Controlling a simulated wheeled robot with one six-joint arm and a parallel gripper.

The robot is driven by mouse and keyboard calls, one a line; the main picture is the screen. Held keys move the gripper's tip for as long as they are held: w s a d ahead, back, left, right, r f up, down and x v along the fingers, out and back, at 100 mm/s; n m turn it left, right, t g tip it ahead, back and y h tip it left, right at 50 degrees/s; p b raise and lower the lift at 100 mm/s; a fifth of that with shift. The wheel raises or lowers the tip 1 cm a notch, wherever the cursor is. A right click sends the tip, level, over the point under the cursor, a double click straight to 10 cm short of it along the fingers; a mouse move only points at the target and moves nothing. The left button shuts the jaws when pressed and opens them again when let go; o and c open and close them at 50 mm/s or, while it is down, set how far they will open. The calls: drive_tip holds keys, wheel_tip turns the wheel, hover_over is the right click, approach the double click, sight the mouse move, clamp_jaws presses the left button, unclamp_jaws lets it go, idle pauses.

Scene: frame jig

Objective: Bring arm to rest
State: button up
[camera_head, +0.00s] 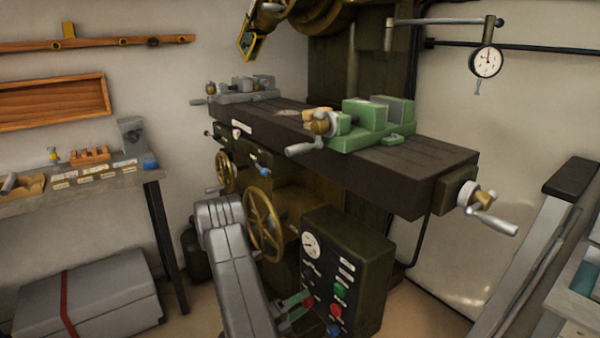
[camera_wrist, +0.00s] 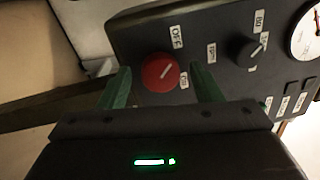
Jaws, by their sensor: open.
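My gripper (camera_head: 303,305) is low in front of the dark control box (camera_head: 346,262), with its green fingers pointing at the box's face. In the wrist view my gripper (camera_wrist: 163,84) is open, one finger on each side of a red rotary knob (camera_wrist: 160,72). The knob has a white pointer line and stands near an OFF label and a second small label. The fingers look apart from the knob, but contact cannot be judged for sure. Nothing is held. My grey arm comes up from the bottom of the head view.
A milling machine's table (camera_head: 440,177) with a green vise (camera_head: 366,125) overhangs the box. A brass handwheel (camera_head: 264,222) is close to my arm. A black knob (camera_wrist: 249,52) and gauge (camera_wrist: 308,30) share the panel. A workbench (camera_head: 100,186) and grey case (camera_head: 88,300) stand left.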

drive_tip(key=shift+w+d, duration=0.15)
drive_tip(key=shift+d, duration=0.05)
idle(0.3)
drive_tip(key=r+v, duration=0.1)
drive_tip(key=v, duration=1.3)
drive_tip(key=x, duration=0.9)
drive_tip(key=f+x, duration=0.1)
drive_tip(key=x, duration=0.4)
drive_tip(key=shift+d, duration=0.1)
drive_tip(key=shift+f+m+b, duration=0.15)
drive_tip(key=shift+m+b, duration=0.25)
drive_tip(key=shift+b, duration=0.1)
drive_tip(key=m+b, duration=0.5)
drive_tip(key=m, duration=0.2)
drive_tip(key=shift+g, duration=0.3)
drive_tip(key=m+b, duration=0.5)
drive_tip(key=shift+g, duration=0.3)
drive_tip(key=shift+r+m+b, duration=0.2)
drive_tip(key=shift+m+b, duration=0.5)
drive_tip(key=shift+b, duration=0.15)
